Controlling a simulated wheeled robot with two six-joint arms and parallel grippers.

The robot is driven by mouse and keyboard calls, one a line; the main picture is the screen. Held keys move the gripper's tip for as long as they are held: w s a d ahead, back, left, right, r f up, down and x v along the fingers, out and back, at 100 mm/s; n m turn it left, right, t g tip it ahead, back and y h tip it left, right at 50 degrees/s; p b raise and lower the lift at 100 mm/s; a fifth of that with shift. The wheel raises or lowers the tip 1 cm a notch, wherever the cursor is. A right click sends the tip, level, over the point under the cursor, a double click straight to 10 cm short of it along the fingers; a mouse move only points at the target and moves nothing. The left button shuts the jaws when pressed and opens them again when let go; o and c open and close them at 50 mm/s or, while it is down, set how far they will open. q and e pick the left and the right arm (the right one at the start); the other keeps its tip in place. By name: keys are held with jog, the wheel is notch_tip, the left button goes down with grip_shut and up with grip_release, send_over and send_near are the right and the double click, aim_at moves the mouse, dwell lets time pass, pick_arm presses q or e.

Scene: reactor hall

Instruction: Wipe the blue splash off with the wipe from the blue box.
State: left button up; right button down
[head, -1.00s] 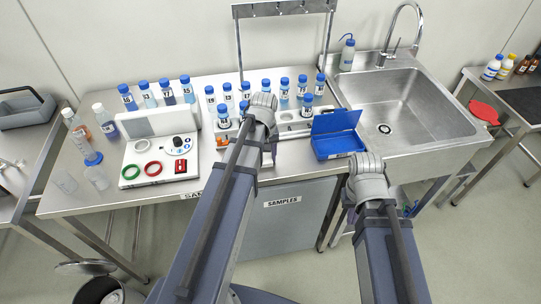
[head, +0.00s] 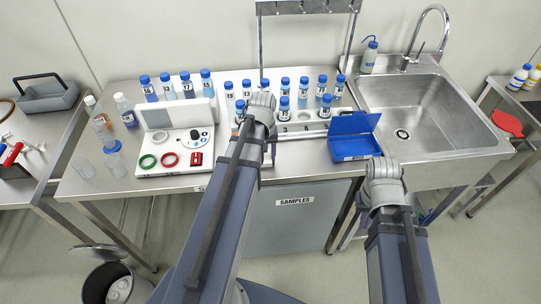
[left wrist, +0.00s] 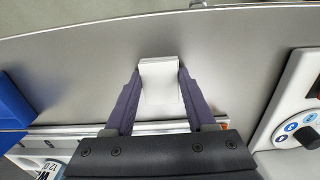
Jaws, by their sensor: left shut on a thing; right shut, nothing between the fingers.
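My left gripper (left wrist: 160,85) is shut on a white wipe (left wrist: 160,75), which looks like a small folded block, above the bare steel bench (left wrist: 75,60). In the head view my left wrist (head: 262,108) is over the bench's front part, left of the blue box, and hides its fingers. The blue box (head: 354,147) stands with its lid up beside the sink; its edge shows in the left wrist view (left wrist: 12,105). My right gripper (head: 384,175) is in front of the bench edge, below the box, its fingers mostly hidden. I see no blue splash in either view.
A white device (head: 178,150) with green and red rings stands left of my left arm. Several blue-capped bottles (head: 186,87) stand behind, some in a rack (head: 305,126). The sink (head: 425,115) is at right, a bin (head: 115,283) on the floor at left.

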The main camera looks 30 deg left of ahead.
aim_at(296, 159)
pick_arm(q)
jog(key=shift+s+a+r, duration=0.1)
jog(key=shift+s+a, duration=0.15)
jog(key=shift+a, duration=0.1)
jog(key=shift+a, duration=0.1)
jog(key=shift+w+d+f, duration=0.1)
jog(key=shift+w+d, duration=0.45)
jog(key=shift+d, duration=0.35)
jog(key=shift+w+d+f, duration=0.1)
jog(key=shift+w+d, duration=0.45)
jog(key=shift+d, duration=0.3)
jog(key=shift+d, duration=0.1)
jog(key=shift+w+d, duration=0.6)
jog(key=shift+d, duration=0.2)
jog(key=shift+w+d, duration=0.55)
jog(key=shift+d, duration=0.25)
jog(key=shift+r, duration=0.1)
jog(key=shift+w+d+r, duration=0.1)
jog(key=shift+w+d, duration=0.4)
jog(key=shift+d, duration=0.25)
jog(key=shift+w+d, duration=0.45)
jog(key=shift+d, duration=0.3)
